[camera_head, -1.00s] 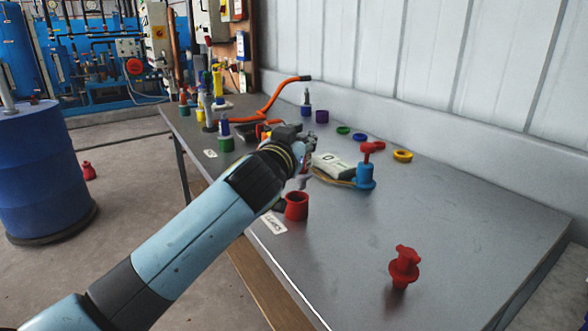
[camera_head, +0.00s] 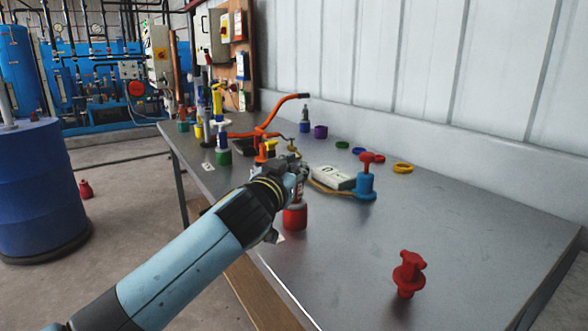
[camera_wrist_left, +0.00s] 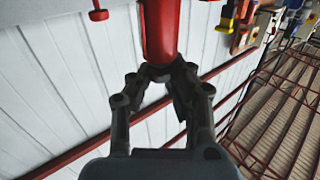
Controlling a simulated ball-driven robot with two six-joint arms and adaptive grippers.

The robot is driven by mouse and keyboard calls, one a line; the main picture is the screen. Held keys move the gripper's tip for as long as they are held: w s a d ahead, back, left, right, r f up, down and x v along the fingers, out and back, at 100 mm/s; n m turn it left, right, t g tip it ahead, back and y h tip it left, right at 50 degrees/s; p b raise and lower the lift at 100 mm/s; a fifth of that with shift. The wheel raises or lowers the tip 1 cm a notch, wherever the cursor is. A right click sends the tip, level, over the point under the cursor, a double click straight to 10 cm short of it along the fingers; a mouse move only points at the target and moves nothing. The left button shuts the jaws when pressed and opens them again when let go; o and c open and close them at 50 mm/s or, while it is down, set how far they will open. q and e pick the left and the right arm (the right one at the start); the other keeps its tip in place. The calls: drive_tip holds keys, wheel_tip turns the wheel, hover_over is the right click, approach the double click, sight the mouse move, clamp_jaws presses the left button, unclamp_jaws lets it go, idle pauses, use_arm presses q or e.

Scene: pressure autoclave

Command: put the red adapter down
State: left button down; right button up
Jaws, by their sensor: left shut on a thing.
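My left gripper (camera_head: 299,174) is shut over the red cup (camera_head: 294,218) near the table's front-left edge. In the left wrist view the fingers (camera_wrist_left: 163,75) close on the end of a red cylinder, the red adapter (camera_wrist_left: 160,32), which runs out of the top of the picture. In the head view the fingers and wrist mostly hide the adapter. It looks in line with the cup, but I cannot tell whether it is inside it. My right gripper is not in view.
A red knobbed piece (camera_head: 408,275) stands at the table's near right. A blue piece with a red top (camera_head: 365,180) and a pale device (camera_head: 333,178) stand behind my gripper. The table's right middle is clear.

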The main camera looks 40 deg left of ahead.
use_arm(q)
drive_tip(key=c, duration=1.3)
unclamp_jaws()
drive_tip(key=shift+s+r+p, duration=0.1)
drive_tip(key=shift+r+p, duration=0.4)
drive_tip(key=shift+p, duration=0.15)
drive_tip(key=b+v, duration=0.1)
drive_tip(key=v, duration=1.1)
drive_tip(key=shift+f+b, duration=0.1)
drive_tip(key=shift+b, duration=0.3)
drive_tip(key=shift+f, duration=0.1)
